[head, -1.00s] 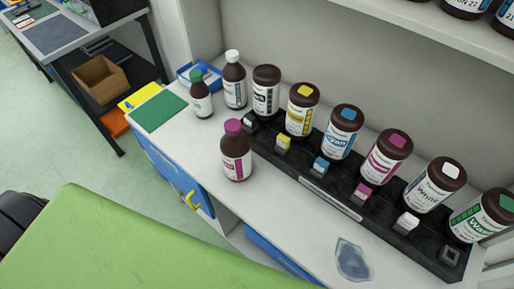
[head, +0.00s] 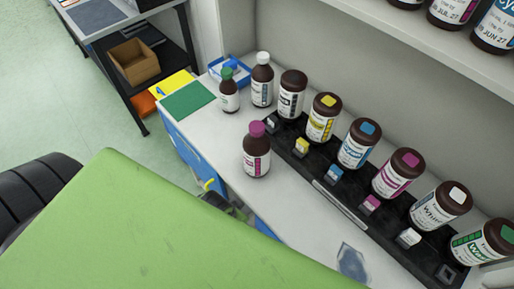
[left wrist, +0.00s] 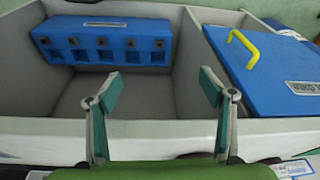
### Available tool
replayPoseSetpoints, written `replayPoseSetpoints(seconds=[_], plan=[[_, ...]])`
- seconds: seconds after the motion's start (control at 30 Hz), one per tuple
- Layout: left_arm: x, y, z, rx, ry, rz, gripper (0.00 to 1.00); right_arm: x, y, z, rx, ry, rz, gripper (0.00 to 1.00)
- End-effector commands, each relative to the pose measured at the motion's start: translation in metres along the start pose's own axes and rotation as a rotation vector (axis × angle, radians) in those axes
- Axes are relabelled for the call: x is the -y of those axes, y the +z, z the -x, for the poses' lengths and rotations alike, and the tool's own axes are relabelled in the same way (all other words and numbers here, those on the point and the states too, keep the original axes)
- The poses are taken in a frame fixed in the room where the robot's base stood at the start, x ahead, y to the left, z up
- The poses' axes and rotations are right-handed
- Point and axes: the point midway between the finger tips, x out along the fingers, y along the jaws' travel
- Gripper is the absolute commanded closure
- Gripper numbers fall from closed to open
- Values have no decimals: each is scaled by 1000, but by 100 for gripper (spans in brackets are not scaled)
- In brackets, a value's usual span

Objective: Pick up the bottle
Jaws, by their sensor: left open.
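A brown bottle with a magenta cap (head: 257,155) stands upright on the white counter, in front of the black rack. A smaller brown bottle with a green cap (head: 229,92) and one with a white cap (head: 262,82) stand behind it to the left. My left gripper (left wrist: 158,90) is open and empty in the left wrist view, above a grey compartment holding a blue block (left wrist: 100,42). A dark part by the yellow handle in the head view may belong to my left arm; its fingers are not clear there. No bottle shows in the wrist view. My right gripper is not in view.
Several large brown bottles stand along the black rack (head: 327,195). A shelf (head: 420,40) with bottles overhangs the back right. A green mat (head: 188,101) lies at the counter's left end. A blue panel with a yellow handle (left wrist: 243,43) is right of the compartment.

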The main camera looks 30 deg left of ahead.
Motion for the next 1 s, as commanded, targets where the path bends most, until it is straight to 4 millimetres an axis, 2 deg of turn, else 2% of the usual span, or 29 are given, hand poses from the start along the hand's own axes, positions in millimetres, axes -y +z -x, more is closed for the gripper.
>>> replayPoseSetpoints(seconds=[0.03,0.17,0.3,0.53,0.7,0.87,1.0], plan=[[0,-10,23,-15,2,-4,26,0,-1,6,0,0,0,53],[-4,-31,69,-43,19,-25,26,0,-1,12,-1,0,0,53],[-22,-72,123,-100,83,-120,26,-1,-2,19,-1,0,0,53],[-56,-122,151,-136,189,-351,26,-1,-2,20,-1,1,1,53],[-68,-156,164,-126,232,-558,26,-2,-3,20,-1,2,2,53],[-60,-183,180,-72,236,-750,26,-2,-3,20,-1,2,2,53],[-37,-204,199,0,214,-884,26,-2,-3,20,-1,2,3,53]])
